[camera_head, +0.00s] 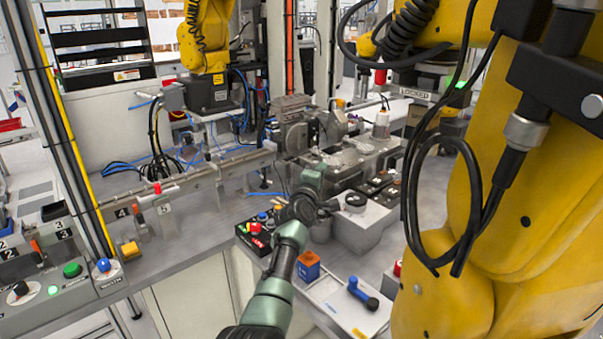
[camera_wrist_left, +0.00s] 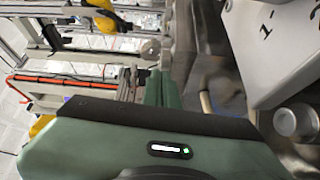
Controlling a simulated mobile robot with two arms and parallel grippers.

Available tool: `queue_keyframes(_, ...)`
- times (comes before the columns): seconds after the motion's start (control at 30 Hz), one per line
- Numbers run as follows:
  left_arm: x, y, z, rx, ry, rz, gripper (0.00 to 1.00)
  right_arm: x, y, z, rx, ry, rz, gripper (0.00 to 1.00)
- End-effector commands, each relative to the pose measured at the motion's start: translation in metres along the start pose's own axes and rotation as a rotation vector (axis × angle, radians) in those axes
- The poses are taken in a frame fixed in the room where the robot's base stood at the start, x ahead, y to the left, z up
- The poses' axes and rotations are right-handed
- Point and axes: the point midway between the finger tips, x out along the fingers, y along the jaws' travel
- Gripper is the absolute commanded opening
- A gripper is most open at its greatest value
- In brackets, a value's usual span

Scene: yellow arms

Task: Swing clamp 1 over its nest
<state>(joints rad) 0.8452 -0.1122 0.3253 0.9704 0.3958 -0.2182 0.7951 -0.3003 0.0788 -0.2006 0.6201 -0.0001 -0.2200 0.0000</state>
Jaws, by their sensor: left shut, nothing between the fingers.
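My left gripper (camera_head: 313,182) reaches in over the bench at the front of the metal fixture (camera_head: 362,152) in the head view. Its fingers are shut and empty. In the left wrist view the closed green fingers (camera_wrist_left: 161,88) point away from the camera. A pale plate (camera_wrist_left: 275,45) marked 1, with part of a 2 at the edge, is to their right. A round metal knob (camera_wrist_left: 297,122) and a blurred tan peg (camera_wrist_left: 207,104) show below it. I cannot tell which part is clamp 1, or its swing position. My right gripper is not in view.
A large yellow robot arm (camera_head: 480,250) with black cables fills the right side. A rail (camera_head: 205,175) runs left of the fixture.

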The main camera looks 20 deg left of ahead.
Motion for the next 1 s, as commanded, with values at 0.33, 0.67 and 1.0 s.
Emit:
queue_keyframes(0.33,-0.046,-0.001,-0.001,0.001,0.003,-0.001,0.00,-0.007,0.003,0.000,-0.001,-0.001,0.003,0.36)
queue_keyframes(0.67,-0.067,0.000,-0.001,0.001,0.002,-0.002,0.00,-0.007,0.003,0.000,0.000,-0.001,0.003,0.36)
queue_keyframes(1.0,-0.067,0.000,-0.001,0.001,0.001,-0.002,0.00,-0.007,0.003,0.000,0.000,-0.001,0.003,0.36)
